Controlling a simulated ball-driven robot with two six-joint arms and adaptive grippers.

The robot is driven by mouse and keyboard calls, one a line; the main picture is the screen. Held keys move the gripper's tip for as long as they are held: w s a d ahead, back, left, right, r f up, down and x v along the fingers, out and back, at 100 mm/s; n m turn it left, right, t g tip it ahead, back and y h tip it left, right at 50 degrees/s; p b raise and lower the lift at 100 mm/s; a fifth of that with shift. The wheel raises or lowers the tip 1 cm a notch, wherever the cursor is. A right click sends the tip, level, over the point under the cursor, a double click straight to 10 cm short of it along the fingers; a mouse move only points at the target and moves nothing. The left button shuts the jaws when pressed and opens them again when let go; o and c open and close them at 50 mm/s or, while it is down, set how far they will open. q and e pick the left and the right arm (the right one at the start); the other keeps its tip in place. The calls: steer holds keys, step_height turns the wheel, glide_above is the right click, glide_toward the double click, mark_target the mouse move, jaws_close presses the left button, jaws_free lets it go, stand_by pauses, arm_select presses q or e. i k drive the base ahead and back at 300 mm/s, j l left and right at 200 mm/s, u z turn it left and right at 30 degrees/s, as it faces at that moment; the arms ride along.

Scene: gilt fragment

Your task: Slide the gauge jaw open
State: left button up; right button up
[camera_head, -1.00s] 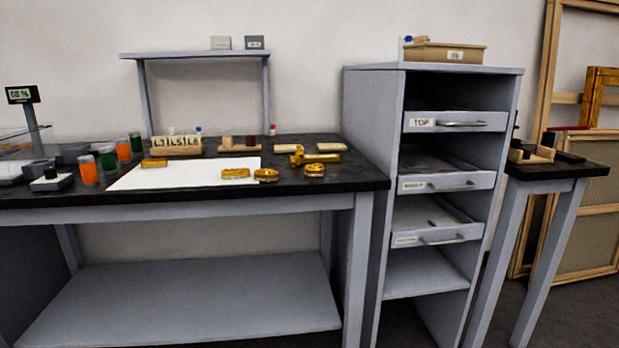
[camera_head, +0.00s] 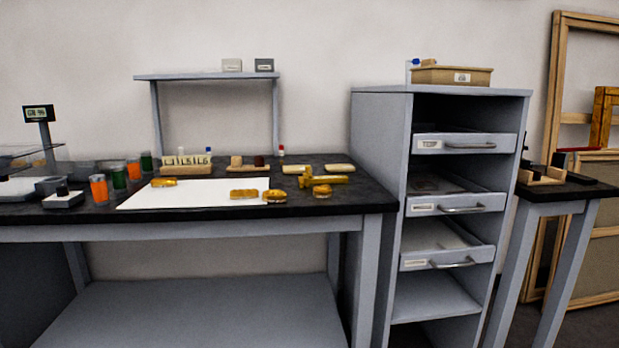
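A gold-coloured piece with a bar and an upright end (camera_head: 322,180) lies at the right of the black bench top; it may be the gauge, but it is too small to tell, and I cannot make out the state of any jaw. Gold fragments lie near it: one on the white sheet's right part (camera_head: 244,194), one at the sheet's right edge (camera_head: 275,196) and one just right of it (camera_head: 322,191). Another gold fragment (camera_head: 163,183) lies at the sheet's left. Neither of my grippers is in view.
The white sheet (camera_head: 200,196) covers the bench's middle. Orange and green jars (camera_head: 99,188) and a scale display (camera_head: 39,114) stand left. A lettered block (camera_head: 186,164) stands behind. A grey drawer cabinet (camera_head: 378,150) adjoins the bench; a small table (camera_head: 555,190) stands right.

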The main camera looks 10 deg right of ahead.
mark_target(307, 175)
steer(key=i+j, duration=0.2)
steer(key=i+j+z, duration=0.15)
steer(key=j, duration=0.25)
steer(key=i+j, duration=0.25)
steer(key=i+j+z, duration=0.1)
steer(key=j, duration=0.35)
steer(key=i+l, duration=0.05)
